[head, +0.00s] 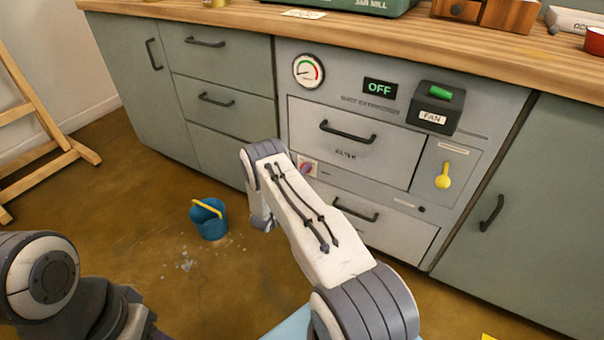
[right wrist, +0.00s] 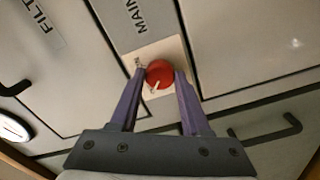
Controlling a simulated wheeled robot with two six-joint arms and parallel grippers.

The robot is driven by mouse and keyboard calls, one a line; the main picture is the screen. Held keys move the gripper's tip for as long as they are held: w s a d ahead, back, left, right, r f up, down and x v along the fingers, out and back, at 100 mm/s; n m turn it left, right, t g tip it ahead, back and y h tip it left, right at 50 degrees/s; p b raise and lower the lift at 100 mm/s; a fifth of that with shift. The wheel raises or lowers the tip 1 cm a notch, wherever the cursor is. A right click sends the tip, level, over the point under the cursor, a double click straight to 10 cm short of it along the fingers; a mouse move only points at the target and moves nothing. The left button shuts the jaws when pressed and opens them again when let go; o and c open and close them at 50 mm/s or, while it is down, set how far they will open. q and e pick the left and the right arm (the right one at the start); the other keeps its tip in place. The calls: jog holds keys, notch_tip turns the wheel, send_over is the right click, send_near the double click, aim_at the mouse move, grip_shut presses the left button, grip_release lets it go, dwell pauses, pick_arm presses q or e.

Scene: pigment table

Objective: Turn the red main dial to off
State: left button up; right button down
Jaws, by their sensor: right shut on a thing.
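The red main dial (right wrist: 159,72) sits on a small cream plate (right wrist: 172,47) beside the lettering MAIN in the right wrist view. A white pointer mark on the dial points down and slightly left in that view. My right gripper (right wrist: 160,77) is shut on the dial, with a purple finger on each side of it. In the head view the same plate (head: 313,162) shows just past the end of my right arm, which hides most of the dial. My left arm shows at the lower left; its gripper is not seen.
A lit OFF display (head: 380,88), a FAN box (head: 437,107) with a green switch and a yellow lever (head: 443,177) are on the panel. Drawer handles (head: 347,132) stick out nearby. A blue bucket (head: 209,222) stands on the floor left of my right arm.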

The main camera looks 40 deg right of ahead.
jog(key=shift+f, duration=0.1)
jog(key=shift+c, duration=1.8)
grip_release()
jog(key=shift+a, duration=0.15)
jog(key=p+v, duration=0.3)
jog(key=v, duration=0.7)
jog(key=shift+s, duration=0.15)
jog(key=shift+a, duration=0.1)
